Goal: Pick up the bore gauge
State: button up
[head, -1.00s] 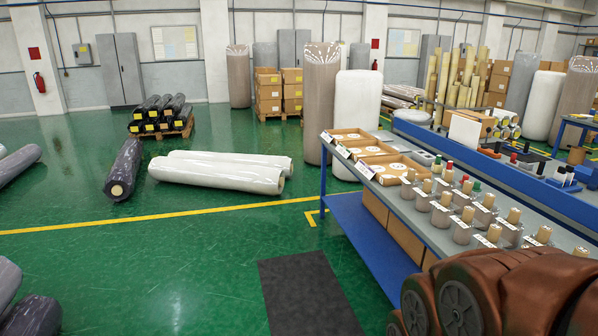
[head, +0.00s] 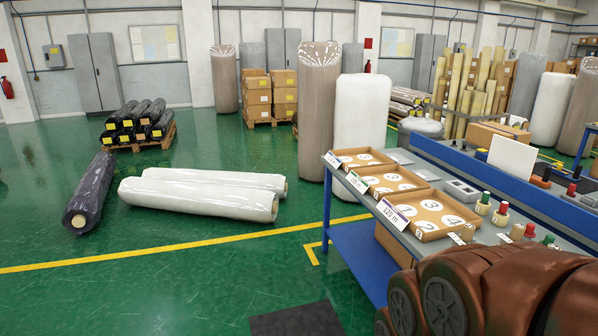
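I cannot make out a bore gauge for certain in the head view. The blue-framed workbench (head: 352,238) on the right carries several small tools and parts, too small to name surely. Three open cardboard trays with numbered white circles stand along its left side, the nearest tray (head: 407,228) labelled "120 m". Small spools with red and green tops (head: 483,203) stand at the bench's right. My brown folded arm fills the lower right corner and hides the near part of the bench. My gripper is not in view.
White wrapped rolls (head: 196,199) and a dark roll (head: 90,193) lie on the green floor to the left. Tall wrapped rolls (head: 318,112) stand behind the bench. A dark mat (head: 297,319) lies at the bottom. The floor left of the bench is open.

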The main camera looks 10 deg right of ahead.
aim_at(486, 196)
jog(key=i, duration=2.55)
jog(key=z, duration=2.7)
jog(key=i, duration=0.8)
jog(key=u, duration=1.65)
